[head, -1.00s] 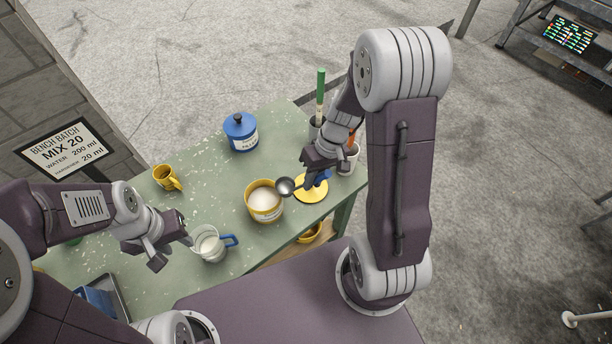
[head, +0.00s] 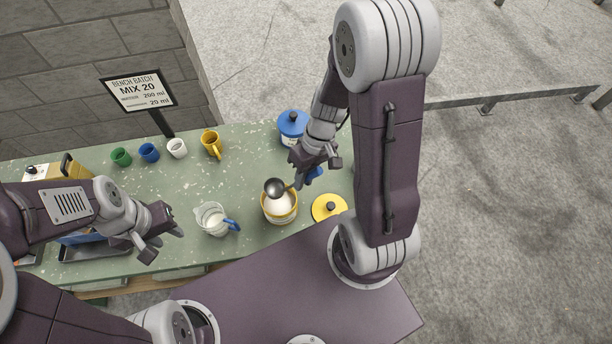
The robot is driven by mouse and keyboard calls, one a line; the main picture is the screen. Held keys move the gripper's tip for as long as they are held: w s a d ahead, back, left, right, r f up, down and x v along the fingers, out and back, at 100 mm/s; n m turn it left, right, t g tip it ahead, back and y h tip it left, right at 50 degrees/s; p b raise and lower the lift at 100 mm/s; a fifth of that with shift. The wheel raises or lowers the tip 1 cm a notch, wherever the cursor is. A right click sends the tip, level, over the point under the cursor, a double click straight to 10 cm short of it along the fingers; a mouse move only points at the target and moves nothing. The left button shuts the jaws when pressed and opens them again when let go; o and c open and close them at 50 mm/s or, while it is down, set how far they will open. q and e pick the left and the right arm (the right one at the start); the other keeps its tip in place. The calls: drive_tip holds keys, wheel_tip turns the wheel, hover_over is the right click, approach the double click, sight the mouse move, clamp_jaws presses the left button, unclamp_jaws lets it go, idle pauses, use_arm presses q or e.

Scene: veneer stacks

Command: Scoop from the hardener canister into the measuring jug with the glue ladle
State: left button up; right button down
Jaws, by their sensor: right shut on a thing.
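The hardener canister (head: 280,216) is a yellow tub with white contents, open, near the bench's front edge. My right gripper (head: 301,178) is shut on the glue ladle (head: 276,188), behind and right of the canister. The ladle's dark metal bowl shows over the back part of the canister's mouth; its inside looks dark, and I cannot tell its exact height. The clear measuring jug (head: 213,220), with a blue handle and white contents, stands left of the canister. My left gripper (head: 166,242) is open and empty, left of the jug and apart from it.
A yellow lid (head: 329,208) lies right of the canister. A blue-lidded jar (head: 292,128) stands behind my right gripper. A yellow mug (head: 212,143) and white (head: 177,148), blue (head: 149,152) and green (head: 121,156) cups line the back. A sign (head: 138,92) stands behind them.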

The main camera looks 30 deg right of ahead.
use_arm(q)
drive_tip(key=shift+d+f, duration=0.3)
drive_tip(key=shift+d, duration=0.1)
use_arm(e)
drive_tip(key=w+a+f+g+h, duration=0.2)
drive_tip(key=w+f, duration=0.1)
drive_tip(key=f, duration=0.9)
drive_tip(key=shift+w+a, duration=0.2)
drive_tip(key=shift+w, duration=0.05)
use_arm(q)
drive_tip(key=shift+a, duration=0.1)
drive_tip(key=shift+b, duration=0.35)
idle(0.4)
